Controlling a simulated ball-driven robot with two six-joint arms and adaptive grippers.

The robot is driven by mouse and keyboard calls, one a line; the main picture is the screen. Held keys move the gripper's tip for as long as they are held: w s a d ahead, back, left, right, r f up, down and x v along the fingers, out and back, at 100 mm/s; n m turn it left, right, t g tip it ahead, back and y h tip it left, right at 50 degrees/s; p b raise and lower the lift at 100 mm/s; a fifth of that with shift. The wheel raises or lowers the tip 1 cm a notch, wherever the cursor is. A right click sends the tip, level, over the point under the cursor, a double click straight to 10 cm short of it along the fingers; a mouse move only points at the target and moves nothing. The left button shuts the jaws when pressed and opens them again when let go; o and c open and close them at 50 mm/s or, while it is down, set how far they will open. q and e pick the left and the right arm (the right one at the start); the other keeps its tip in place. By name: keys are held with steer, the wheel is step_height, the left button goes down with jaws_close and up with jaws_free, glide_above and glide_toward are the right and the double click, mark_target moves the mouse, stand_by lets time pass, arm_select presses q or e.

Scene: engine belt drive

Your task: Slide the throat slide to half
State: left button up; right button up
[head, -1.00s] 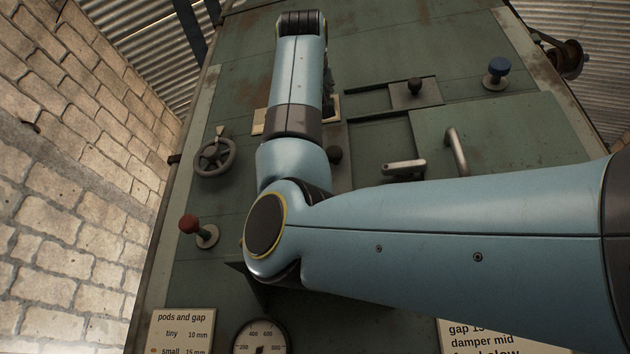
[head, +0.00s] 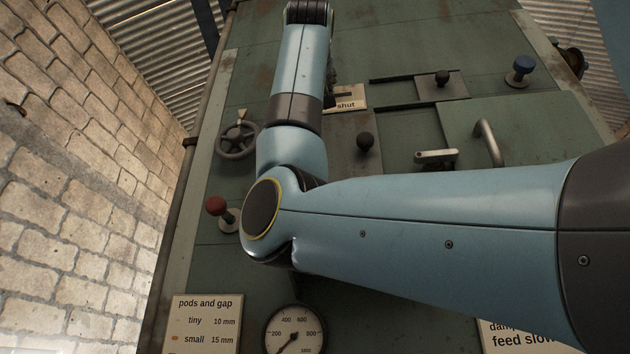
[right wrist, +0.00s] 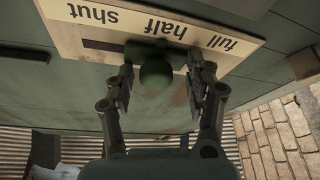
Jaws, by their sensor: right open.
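The throat slide's dark round knob (right wrist: 157,72) shows in the right wrist view, in front of a pale plate (right wrist: 65,20) lettered full, half, shut, upside down there. A stretch of dark slot is bare on the shut side; the knob is near the half and full lettering, its exact setting unclear. My right gripper (right wrist: 158,88) is open, one finger on each side of the knob; I cannot tell whether either touches it. In the head view, my right arm hides the gripper and this knob; the plate's shut end (head: 350,104) shows. My left gripper is not in view.
In the head view, a second dark knob (head: 365,141) stands close right of my forearm. A handwheel (head: 237,141) and red knob (head: 216,206) are left.

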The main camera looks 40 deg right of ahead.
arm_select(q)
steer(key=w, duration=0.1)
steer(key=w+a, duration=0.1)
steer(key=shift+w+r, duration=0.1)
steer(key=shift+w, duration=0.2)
arm_select(e)
steer(key=v, duration=0.7)
steer(key=shift+s+a+f, duration=0.15)
steer(key=shift+f, duration=0.05)
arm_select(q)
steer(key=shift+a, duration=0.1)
